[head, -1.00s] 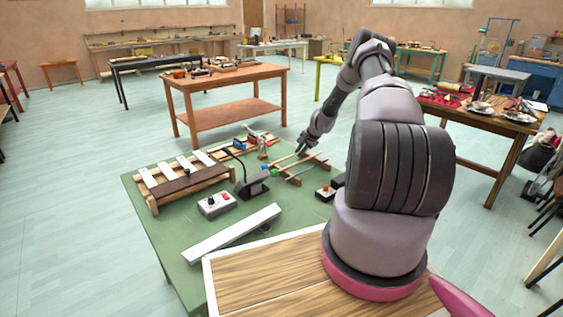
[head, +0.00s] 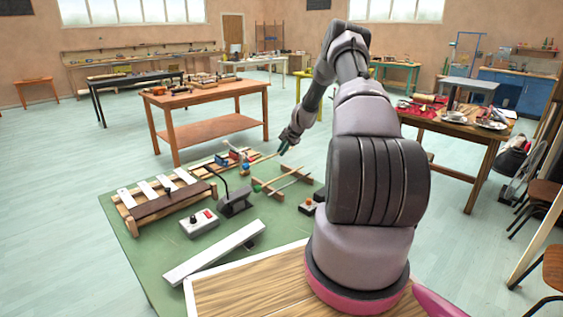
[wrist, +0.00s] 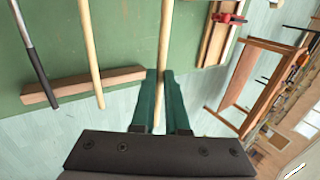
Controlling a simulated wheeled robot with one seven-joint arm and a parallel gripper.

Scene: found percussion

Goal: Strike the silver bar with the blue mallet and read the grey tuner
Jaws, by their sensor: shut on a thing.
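In the head view my gripper (head: 284,148) is shut on a pale wooden mallet handle (head: 265,158), with a small blue head (head: 246,168) at its left end. In the wrist view the handle (wrist: 164,50) runs between my green fingers (wrist: 160,95); the head is out of that view. It is held beyond the mallet rack (head: 268,195). The silver bar (head: 212,254) lies aslant near the green table's front, apart from my gripper. The grey tuner (head: 199,223), a box with a dark knob and red display, stands behind it.
A dark stand with a thin bent neck (head: 235,205) is beside the tuner. A frame of pale bars (head: 160,200) stands left. A green-headed mallet (head: 257,188) and a dark rod lie on the rack. A small box with an orange button (head: 308,206) is to the right.

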